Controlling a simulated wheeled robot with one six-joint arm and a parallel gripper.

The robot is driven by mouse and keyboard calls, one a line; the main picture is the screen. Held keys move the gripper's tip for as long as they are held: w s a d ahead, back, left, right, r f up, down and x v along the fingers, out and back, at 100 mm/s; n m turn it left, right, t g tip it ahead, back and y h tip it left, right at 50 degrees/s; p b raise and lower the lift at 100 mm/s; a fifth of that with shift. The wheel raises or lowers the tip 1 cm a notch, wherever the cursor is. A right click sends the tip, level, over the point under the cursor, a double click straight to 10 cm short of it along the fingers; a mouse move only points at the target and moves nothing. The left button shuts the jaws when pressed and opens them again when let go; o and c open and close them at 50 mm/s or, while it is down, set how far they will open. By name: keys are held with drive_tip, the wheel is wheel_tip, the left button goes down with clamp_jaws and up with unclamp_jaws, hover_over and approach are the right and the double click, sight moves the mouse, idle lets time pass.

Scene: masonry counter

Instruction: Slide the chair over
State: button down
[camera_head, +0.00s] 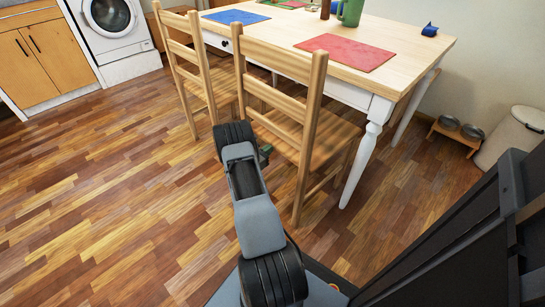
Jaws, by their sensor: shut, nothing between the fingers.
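Two light wooden ladder-back chairs stand at the near side of the table. The nearer chair (309,148) is on the right, upright, with its back toward me and its seat partly under the table edge. The other chair (202,77) stands to its left and farther back. My arm rises from the bottom and ends, as seen, just left of the nearer chair's seat, overlapping part of it in the picture. My gripper's fingers are hidden behind the arm, so I cannot tell whether they touch the chair.
The wooden-topped table (425,50) with white legs holds a red mat (346,52), a blue mat (237,17) and a green mug (350,12). Pet bowls (460,128) and a bin (512,137) stand at right. A washing machine (112,25) stands at back left. The wood floor (110,190) at left is clear.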

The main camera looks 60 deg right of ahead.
drive_tip(key=shift+s+d, duration=0.15)
drive_tip(key=w+a+p, duration=0.3)
drive_tip(key=a, duration=1.1)
drive_tip(key=s+a+r+m+g+y+p, duration=0.1)
drive_tip(key=a+r+m+y+p, duration=0.3)
drive_tip(key=r, duration=0.6)
drive_tip(key=s+a+r+m+g+y+p, duration=0.1)
drive_tip(key=a+r+m+p, duration=0.1)
drive_tip(key=r+p, duration=0.6)
drive_tip(key=s+a+r+m+y+p, duration=0.2)
drive_tip(key=a+r+m+p, duration=0.1)
drive_tip(key=r, duration=1)
drive_tip(key=s+a+r+m+t+y+p, duration=0.2)
drive_tip(key=a+r+y+p, duration=0.1)
drive_tip(key=a+r+p, duration=0.2)
drive_tip(key=s+a+r+m+t+y+p, duration=0.2)
drive_tip(key=a+r+p, duration=0.4)
drive_tip(key=r, duration=0.8)
drive_tip(key=s+a+r+m+t+y+p, duration=0.3)
drive_tip(key=s+a+r+t+y+p, duration=0.1)
drive_tip(key=a+r, duration=0.5)
drive_tip(key=shift+a+r+y+p, duration=0.15)
drive_tip(key=shift+a+y+p, duration=0.75)
drive_tip(key=shift+a+p, duration=0.2)
